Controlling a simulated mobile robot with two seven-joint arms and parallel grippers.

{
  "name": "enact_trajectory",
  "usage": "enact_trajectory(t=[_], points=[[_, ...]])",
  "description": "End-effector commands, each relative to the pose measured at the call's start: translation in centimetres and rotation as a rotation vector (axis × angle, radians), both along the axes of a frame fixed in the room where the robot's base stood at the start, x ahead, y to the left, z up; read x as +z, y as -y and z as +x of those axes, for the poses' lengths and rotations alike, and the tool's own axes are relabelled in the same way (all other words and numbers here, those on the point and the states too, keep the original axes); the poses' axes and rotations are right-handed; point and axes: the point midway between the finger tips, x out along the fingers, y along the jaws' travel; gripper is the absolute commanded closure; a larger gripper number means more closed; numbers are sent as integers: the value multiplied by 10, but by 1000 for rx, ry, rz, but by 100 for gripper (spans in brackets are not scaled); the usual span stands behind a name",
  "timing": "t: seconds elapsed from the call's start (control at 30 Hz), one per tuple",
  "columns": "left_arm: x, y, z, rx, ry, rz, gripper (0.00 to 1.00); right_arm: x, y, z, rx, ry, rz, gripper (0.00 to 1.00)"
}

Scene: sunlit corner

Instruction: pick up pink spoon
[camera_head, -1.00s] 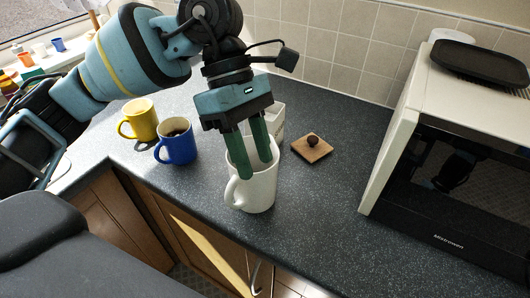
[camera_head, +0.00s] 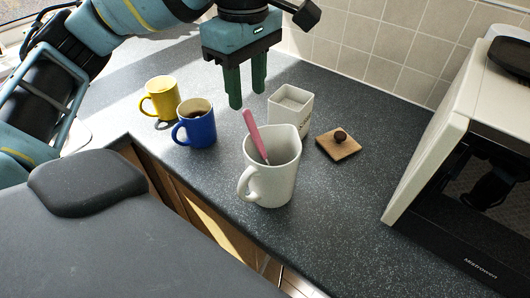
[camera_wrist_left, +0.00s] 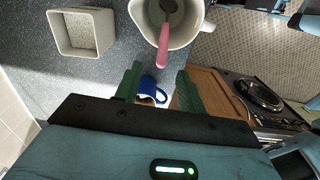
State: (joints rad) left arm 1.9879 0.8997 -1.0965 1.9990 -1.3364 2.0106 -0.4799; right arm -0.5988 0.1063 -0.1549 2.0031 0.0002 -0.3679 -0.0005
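A pink spoon (camera_head: 255,134) stands tilted inside a white mug (camera_head: 270,182), its handle rising above the rim. In the left wrist view the spoon (camera_wrist_left: 162,48) shows in the mug (camera_wrist_left: 187,33), with its bowl end inside. My left gripper (camera_head: 247,104) is raised above the counter, behind the spoon's handle in the head view. Its two green fingers are apart with nothing between them. They do not touch the spoon or mug. My right gripper is not in view.
A blue mug (camera_head: 200,130) and a yellow mug (camera_head: 162,104) stand to the left. A white square container (camera_head: 287,116) and a wooden lid (camera_head: 338,148) are behind the white mug. A microwave (camera_head: 430,165) stands at right.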

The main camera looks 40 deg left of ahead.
Motion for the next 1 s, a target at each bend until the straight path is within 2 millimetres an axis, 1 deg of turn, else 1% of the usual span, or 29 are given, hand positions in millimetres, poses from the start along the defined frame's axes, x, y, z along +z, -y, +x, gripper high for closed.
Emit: enact_trajectory(t=[0.07,0.13,0.3,0.43,0.53,0.77,1.0], points=[[0,0,0,0,2,0,60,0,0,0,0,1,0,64],[-7,1,-1,0,-1,0,60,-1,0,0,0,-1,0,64],[-33,4,-3,0,-4,-1,60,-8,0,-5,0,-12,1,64],[-47,4,-3,0,-1,-1,60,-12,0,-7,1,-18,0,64],[-51,4,-3,1,1,-1,60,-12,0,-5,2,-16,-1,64],[-50,4,-3,1,3,-1,60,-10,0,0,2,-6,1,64],[-50,4,-3,1,3,-1,92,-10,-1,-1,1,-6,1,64]])
